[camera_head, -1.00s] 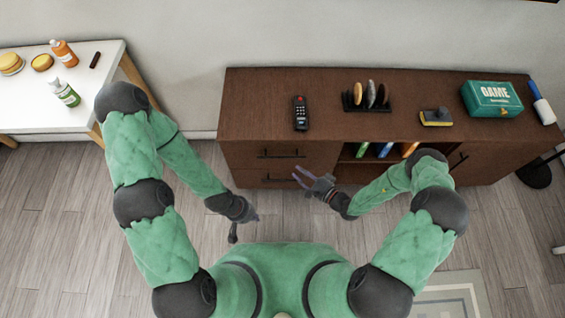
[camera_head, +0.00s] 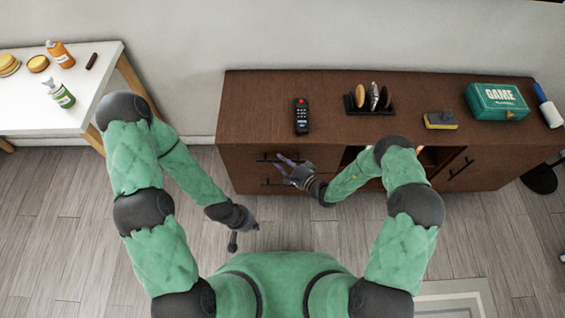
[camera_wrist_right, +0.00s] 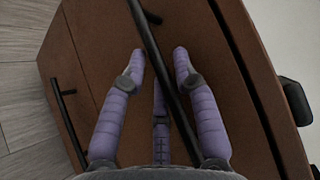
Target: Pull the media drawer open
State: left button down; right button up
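The dark brown wooden cabinet (camera_head: 345,100) has two stacked drawers at its left front, each with a black bar handle. No label shows which is the media drawer. My right gripper (camera_head: 282,163) is at the upper drawer's handle (camera_head: 264,159). In the right wrist view its purple fingers are spread open, and the black handle bar (camera_wrist_right: 160,60) runs slantwise between the tips, in front of the drawer face (camera_wrist_right: 105,45). Contact cannot be told. The lower handle (camera_wrist_right: 68,122) is to the left there. My left gripper (camera_head: 233,241) hangs low over the floor, its fingers too small to read.
On the cabinet top are a remote (camera_head: 301,116), a black rack (camera_head: 370,108), a sponge-like block (camera_head: 440,120), a teal game box (camera_head: 497,101) and a blue-and-white bottle (camera_head: 547,106). A white table (camera_head: 30,110) stands left. The floor before the drawers is clear.

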grip_shut()
jog(key=shift+s, duration=0.1)
